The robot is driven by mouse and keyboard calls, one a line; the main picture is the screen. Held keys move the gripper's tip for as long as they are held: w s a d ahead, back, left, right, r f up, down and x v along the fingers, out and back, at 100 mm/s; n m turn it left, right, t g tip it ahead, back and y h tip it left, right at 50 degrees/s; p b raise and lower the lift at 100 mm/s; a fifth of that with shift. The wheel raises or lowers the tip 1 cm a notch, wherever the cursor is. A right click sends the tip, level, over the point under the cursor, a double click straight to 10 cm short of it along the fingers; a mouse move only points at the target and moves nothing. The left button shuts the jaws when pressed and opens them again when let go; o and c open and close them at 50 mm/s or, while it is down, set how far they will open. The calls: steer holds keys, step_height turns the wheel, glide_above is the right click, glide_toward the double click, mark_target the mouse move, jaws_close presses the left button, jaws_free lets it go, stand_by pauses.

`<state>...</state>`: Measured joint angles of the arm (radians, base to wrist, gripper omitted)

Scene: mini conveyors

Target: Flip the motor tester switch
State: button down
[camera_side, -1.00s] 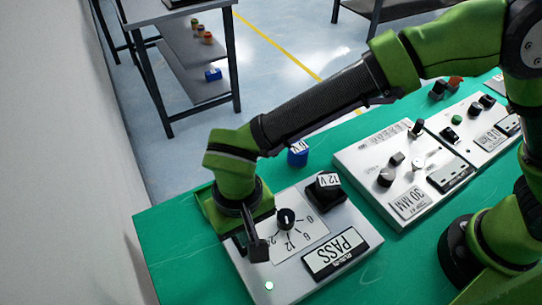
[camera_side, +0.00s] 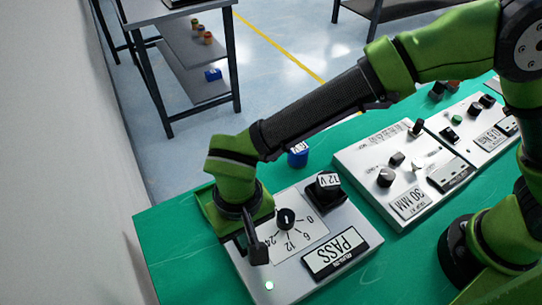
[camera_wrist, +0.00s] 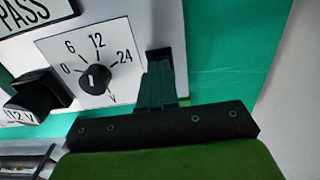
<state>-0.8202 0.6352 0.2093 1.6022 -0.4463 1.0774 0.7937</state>
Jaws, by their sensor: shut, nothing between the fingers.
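The motor tester (camera_side: 300,265) is a light grey box on the green table. It has a black dial (camera_side: 286,218) on a white 0–6–12–24 scale, a PASS display (camera_side: 336,252) and a small pale lamp (camera_side: 269,285). A block marked 12 V (camera_side: 328,181) sits in its black holder; both dial (camera_wrist: 95,78) and block (camera_wrist: 20,116) also show in the wrist view. My gripper (camera_side: 258,253) is shut and empty, low over the tester's left edge, beside the dial. Its fingertips show in the wrist view (camera_wrist: 158,56). I cannot make out the switch; my fingers may hide it.
The table's left corner is clear.

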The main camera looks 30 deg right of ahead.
steer(key=shift+f, duration=0.55)
steer(key=shift+r, duration=3.5)
steer(key=shift+a+n, duration=0.1)
steer(key=shift+n, duration=0.2)
steer(key=shift+s+d+f+n, duration=0.45)
steer(key=shift+d+f+n, duration=0.05)
steer(key=d+r+m+t, duration=0.2)
steer(key=d+r, duration=0.2)
steer(key=d, duration=0.7)
steer(key=s+d+r+m+t+y, duration=0.1)
steer(key=d+r, duration=0.4)
steer(key=d, duration=0.7)
steer(key=d+r+m+t+y, duration=0.1)
steer(key=d+r+t, duration=0.3)
steer(key=d, duration=0.7)
steer(key=shift+s+d+r+m, duration=0.25)
steer(key=shift+s+r+m, duration=0.15)
steer(key=shift+r+m, duration=0.3)
